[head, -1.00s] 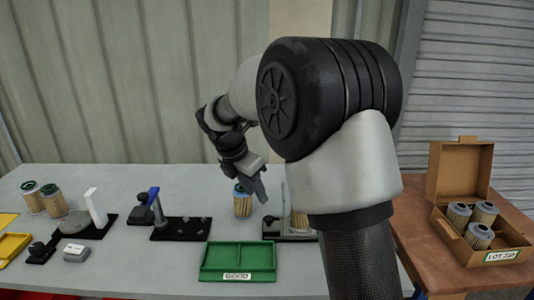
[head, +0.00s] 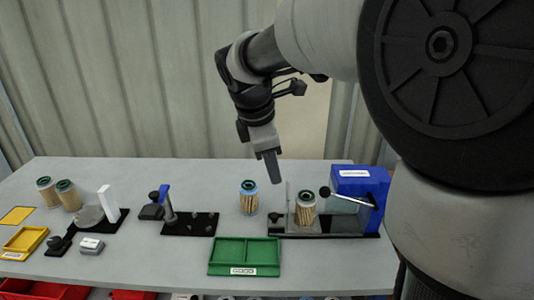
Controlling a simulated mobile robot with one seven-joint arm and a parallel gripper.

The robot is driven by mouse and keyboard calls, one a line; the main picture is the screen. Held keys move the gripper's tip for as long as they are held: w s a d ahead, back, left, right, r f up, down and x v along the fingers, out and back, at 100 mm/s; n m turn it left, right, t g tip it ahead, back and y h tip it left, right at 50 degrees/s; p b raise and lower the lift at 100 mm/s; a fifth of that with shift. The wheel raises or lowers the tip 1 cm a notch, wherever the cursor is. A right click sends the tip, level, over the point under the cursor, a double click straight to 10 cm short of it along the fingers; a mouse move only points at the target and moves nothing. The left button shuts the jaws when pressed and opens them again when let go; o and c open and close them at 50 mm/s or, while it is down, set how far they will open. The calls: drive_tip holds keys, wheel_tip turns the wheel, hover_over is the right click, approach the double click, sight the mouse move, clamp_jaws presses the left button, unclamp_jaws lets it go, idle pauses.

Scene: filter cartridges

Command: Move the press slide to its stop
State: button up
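The press (head: 361,187) is a blue block with a white label at the right end of a black base (head: 345,233). A thin rod with a black ball knob (head: 324,191) reaches left from the blue block. A filter cartridge (head: 305,213) with a green top stands upright on the base, left of the block. A thin upright plate stands at its left. I cannot tell which part is the slide. My gripper (head: 273,181) points down above and left of this cartridge, apart from it. Its fingers overlap in this view, so its opening is hidden. Nothing shows in it.
A green tray (head: 244,244) lies in front. A black fixture with a blue lever (head: 167,200), a white-post fixture (head: 109,203), two cartridges (head: 66,194) and yellow trays (head: 25,240) are further left. My arm blocks the right side.

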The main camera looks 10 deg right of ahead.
drive_tip(key=shift+s+d+r, duration=0.1)
drive_tip(key=shift+s+r, duration=0.15)
drive_tip(key=shift+s, duration=0.1)
